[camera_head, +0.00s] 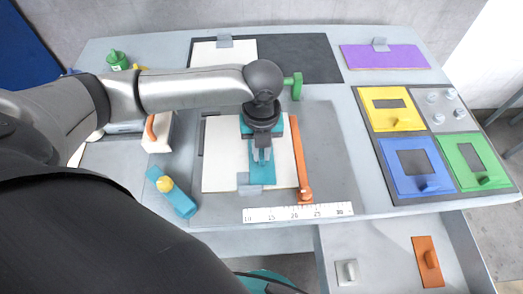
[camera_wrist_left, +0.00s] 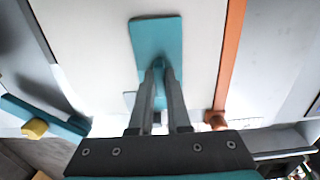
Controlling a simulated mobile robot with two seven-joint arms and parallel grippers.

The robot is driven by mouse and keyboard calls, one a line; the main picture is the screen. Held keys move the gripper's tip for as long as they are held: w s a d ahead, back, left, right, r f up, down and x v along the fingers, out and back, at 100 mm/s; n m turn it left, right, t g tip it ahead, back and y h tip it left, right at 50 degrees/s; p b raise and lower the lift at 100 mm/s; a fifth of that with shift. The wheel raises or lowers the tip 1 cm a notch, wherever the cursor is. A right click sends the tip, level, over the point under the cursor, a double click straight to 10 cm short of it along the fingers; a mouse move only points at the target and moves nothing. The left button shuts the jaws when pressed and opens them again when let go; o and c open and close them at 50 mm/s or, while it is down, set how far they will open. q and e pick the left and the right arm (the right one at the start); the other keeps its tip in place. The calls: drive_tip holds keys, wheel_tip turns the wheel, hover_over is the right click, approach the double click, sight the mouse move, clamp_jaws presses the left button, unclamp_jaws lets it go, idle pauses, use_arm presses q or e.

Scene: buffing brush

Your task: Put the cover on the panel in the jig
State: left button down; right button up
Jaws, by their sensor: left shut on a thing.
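My left gripper (camera_head: 262,150) is shut on the upright grip of a flat teal plate (camera_head: 262,174). The plate, also in the left wrist view (camera_wrist_left: 156,38), is over the cream panel (camera_head: 222,165); I cannot tell if they touch. The panel lies in the grey jig (camera_head: 335,165), with an orange bar (camera_head: 300,165) along its right side and a grey tab (camera_head: 249,191) at its front edge. Yellow (camera_head: 410,119), blue (camera_head: 397,182) and green (camera_head: 465,145) plates with knobs lie at the right; the yellow and blue have window openings. My right gripper is not in view.
A teal bar with a yellow knob (camera_head: 178,200) lies left of the jig. A white ruler (camera_head: 325,211) runs along the front. A purple board (camera_head: 372,58) lies at the back right. An open drawer (camera_head: 385,245) at the front right holds an orange piece (camera_head: 428,265).

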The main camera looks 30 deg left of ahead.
sight(262, 153)
use_arm(q)
drive_tip(key=shift+f, duration=0.1)
drive_tip(key=c, duration=0.9)
unclamp_jaws()
wheel_tip(262, 153, up, 12)
drive_tip(key=p, duration=0.3)
drive_tip(key=shift+r, duration=0.2)
